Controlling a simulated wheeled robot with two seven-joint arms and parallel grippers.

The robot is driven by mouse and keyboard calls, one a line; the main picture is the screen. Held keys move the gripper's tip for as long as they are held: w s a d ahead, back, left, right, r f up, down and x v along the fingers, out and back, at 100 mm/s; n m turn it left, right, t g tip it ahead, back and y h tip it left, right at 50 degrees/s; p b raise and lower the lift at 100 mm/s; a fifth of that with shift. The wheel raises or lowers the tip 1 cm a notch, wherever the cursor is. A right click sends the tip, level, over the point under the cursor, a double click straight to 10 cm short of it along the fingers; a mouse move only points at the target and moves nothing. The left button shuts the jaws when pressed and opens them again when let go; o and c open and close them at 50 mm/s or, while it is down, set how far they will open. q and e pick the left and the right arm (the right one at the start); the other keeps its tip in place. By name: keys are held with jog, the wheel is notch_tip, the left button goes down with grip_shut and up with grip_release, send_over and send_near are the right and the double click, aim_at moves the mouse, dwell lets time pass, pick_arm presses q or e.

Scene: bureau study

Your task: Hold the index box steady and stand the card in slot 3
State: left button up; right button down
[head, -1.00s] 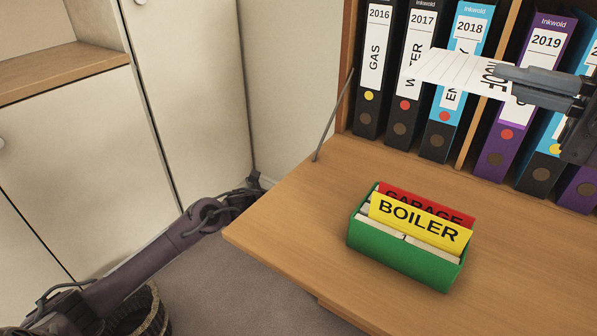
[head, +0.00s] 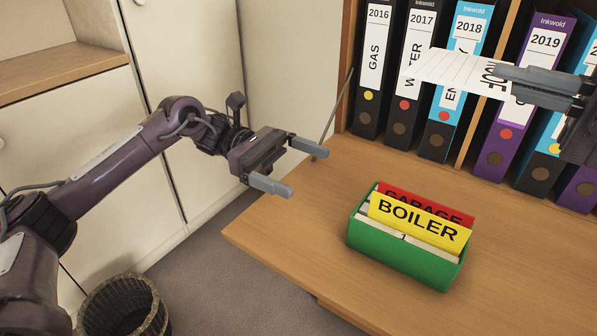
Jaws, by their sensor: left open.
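The green index box (head: 396,253) stands on the wooden desk flap. A yellow BOILER divider (head: 420,216) stands up in it, with a red GARAGE divider (head: 398,198) behind. The white lined card (head: 452,71) is in the air above the flap, in front of the binders, with its printed word partly covered. My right gripper (head: 508,80) is shut on the card's right end. My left gripper (head: 291,169) is open and empty, left of the box and apart from it, near the flap's left edge. The numbered slots are mostly hidden.
Several ring binders (head: 441,110) stand in the shelf behind the flap (head: 304,230). A thin metal stay (head: 333,112) runs at the flap's left side. A wicker basket (head: 127,306) stands on the floor. The flap is bare around the box.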

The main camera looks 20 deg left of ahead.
aim_at(363, 201)
pick_arm(q)
jog(key=shift+s+d+f+m+g, duration=0.15)
jog(key=shift+s+d+m+g, duration=0.15)
jog(key=shift+s+d+g, duration=0.3)
jog(key=shift+t, duration=0.3)
jog(key=d, duration=0.3)
jog(key=s+d, duration=0.1)
jog(key=d, duration=0.3)
jog(key=s+d, duration=0.1)
jog(key=d, duration=0.3)
jog(key=shift+s+d, duration=0.2)
jog(key=shift+d, duration=0.05)
jog(key=c, duration=1.2)
